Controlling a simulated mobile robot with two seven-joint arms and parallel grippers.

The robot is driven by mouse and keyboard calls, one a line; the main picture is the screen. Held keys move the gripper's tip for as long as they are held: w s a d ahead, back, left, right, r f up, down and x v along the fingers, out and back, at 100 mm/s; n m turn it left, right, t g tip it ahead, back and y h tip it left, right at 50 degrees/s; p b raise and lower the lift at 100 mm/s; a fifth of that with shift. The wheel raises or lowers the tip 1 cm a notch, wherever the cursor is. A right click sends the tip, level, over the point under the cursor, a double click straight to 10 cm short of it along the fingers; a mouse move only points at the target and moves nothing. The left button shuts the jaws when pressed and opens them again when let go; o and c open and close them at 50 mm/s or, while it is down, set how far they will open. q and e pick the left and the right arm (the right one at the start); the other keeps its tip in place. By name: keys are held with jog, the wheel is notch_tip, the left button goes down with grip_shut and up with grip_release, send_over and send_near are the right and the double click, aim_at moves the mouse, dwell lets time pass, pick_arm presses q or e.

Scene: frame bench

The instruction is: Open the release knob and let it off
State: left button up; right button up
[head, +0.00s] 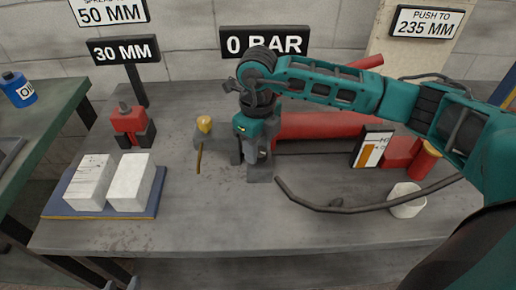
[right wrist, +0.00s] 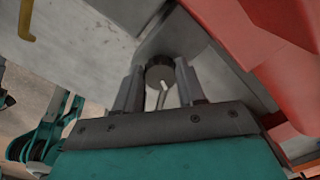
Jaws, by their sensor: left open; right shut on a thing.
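My right gripper (head: 257,158) reaches down from the right arm onto the grey block (head: 260,174) at the left end of the red pump (head: 325,126). In the right wrist view its two fingers (right wrist: 159,92) stand on either side of a dark ridged knob (right wrist: 160,69) and are shut on it. A small pale pin or lever shows just below the knob, between the fingers. In the head view the gripper hides the knob.
A yellow-topped grey fitting (head: 204,124) with a brass-coloured hook (head: 199,158) stands left of the gripper. A black hose (head: 350,209) curves across the right. Pale blocks (head: 130,182) sit on a blue board at left. The front middle bench is clear. A sign (head: 264,43) reads 0 BAR.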

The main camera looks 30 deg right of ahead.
jog(key=shift+n+b, duration=0.35)
jog(key=shift+n, duration=1.15)
pick_arm(q)
jog(key=shift+w+d+f+b, duration=0.1)
jog(key=shift+w+f+b, duration=0.15)
jog(key=shift+f+b, duration=0.2)
pick_arm(e)
jog(key=shift+n, duration=0.5)
pick_arm(q)
jog(key=shift+s+f, duration=0.2)
pick_arm(e)
jog(key=o, duration=1.1)
jog(key=shift+c, duration=0.2)
pick_arm(q)
jog(key=shift+a+r+p, duration=0.2)
jog(key=shift+r+p, duration=0.3)
jog(key=shift+p, duration=0.35)
pick_arm(e)
notch_tip(320, 180, up, 13)
